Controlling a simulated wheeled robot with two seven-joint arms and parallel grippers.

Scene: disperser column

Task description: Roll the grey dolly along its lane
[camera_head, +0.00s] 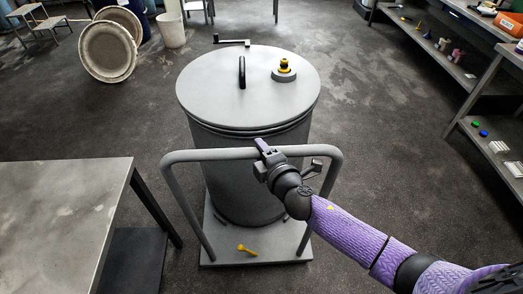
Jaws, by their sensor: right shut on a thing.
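The grey dolly (284,251) stands on the dark floor with a large grey drum (230,180) upright on its flat platform. Its tubular push handle (205,155) rises in front of the drum. My right gripper (264,148) is shut on the handle's top bar, a little right of its middle. My right arm comes in from the lower right and hides part of the handle's right side. My left gripper is not in view. No lane markings can be made out on the floor.
A grey metal table (65,215) stands close on the left. A workbench with shelves (450,75) lines the right side. Round lids (108,51) and a pale bucket (172,30) stand at the back left. Floor right of the drum is clear.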

